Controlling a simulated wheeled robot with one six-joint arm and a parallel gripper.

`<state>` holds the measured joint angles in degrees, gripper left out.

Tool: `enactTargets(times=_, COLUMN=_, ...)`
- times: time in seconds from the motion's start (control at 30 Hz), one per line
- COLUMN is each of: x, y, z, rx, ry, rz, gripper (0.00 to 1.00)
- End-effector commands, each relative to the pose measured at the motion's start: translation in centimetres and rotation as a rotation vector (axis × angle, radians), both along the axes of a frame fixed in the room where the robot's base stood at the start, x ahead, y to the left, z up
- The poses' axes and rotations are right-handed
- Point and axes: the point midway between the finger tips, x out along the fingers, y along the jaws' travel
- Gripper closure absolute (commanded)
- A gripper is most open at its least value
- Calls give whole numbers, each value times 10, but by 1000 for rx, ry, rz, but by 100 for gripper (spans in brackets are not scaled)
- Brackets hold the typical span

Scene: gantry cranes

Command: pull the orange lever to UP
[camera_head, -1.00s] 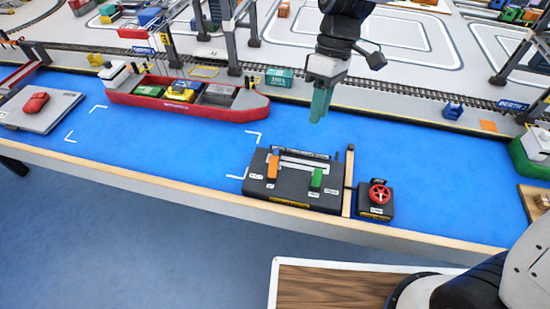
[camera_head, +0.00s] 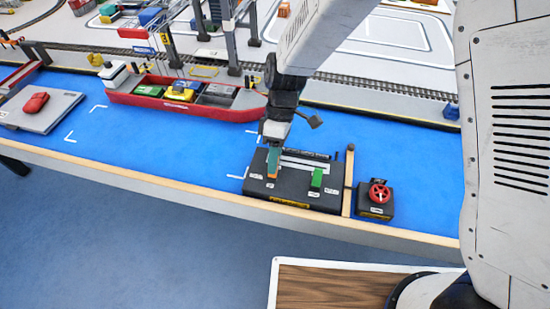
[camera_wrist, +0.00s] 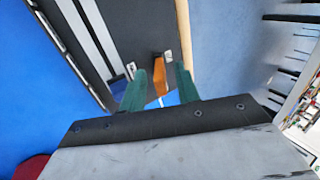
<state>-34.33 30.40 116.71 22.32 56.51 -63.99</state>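The orange lever (camera_head: 272,173) stands on the left part of a black control box (camera_head: 290,201) on the blue surface. In the wrist view the lever (camera_wrist: 161,75) shows between the two green fingers of my gripper (camera_wrist: 160,70). Gaps show on both sides of the lever, so the gripper is open around it and not closed on it. In the head view my gripper (camera_head: 274,155) is over the lever and partly covers it. Small white labels sit beside the lever but are too small to read.
Farther right are an upright post (camera_head: 348,175) and a small box with a red wheel (camera_head: 379,193). A red ship (camera_head: 235,107) lies behind to the left. The blue surface left of the box is clear.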

Motion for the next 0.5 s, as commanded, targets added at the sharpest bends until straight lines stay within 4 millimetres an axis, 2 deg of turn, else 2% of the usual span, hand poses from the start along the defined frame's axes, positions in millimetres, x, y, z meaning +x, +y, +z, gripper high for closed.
enactTargets(times=0.3, x=-2, y=1, z=-3, rx=0, ry=-1, rz=0, gripper=68)
enactTargets(times=0.4, x=-2, y=1, z=-3, rx=0, ry=-1, rz=0, gripper=96)
enactTargets(times=0.43, x=-2, y=1, z=-3, rx=0, ry=-1, rz=0, gripper=100)
enactTargets(times=0.5, x=-2, y=1, z=-3, rx=0, ry=-1, rz=0, gripper=100)
